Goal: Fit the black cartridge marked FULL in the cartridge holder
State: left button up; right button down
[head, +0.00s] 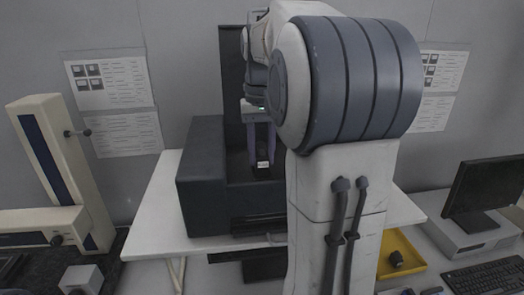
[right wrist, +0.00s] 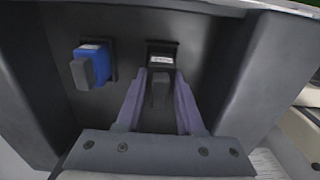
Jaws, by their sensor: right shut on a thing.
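My right gripper (head: 262,145) reaches down into the recess of a dark grey machine (head: 203,165). Its two purple fingers are shut on a black cartridge (head: 262,165) with a white label; the print is too small to read. In the right wrist view the fingertips (right wrist: 160,88) hold the cartridge's grey grip (right wrist: 160,95). The black cartridge (right wrist: 160,66) is at a dark slot of the holder (right wrist: 163,44); how deep it sits I cannot tell. A blue cartridge (right wrist: 92,62) with a grey grip sits in the slot to its left. My left gripper is not in view.
The machine stands on a white table (head: 160,215). Its side walls enclose the recess closely around my right gripper. A yellow tray (head: 412,245) with a small black object (head: 397,259) is at the lower right, near a monitor (head: 485,192) and keyboard (head: 485,277).

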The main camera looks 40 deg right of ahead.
aim_at(263, 145)
jog(key=shift+f+b, duration=0.4)
jog(key=shift+f, duration=0.2)
jog(key=c, duration=0.5)
grip_release()
jog(key=shift+c, duration=0.2)
jog(key=shift+r, duration=0.1)
notch_tip(263, 145, up, 12)
jog(key=shift+p, duration=0.45)
jog(key=shift+r, duration=0.55)
jog(key=shift+s+d, duration=0.1)
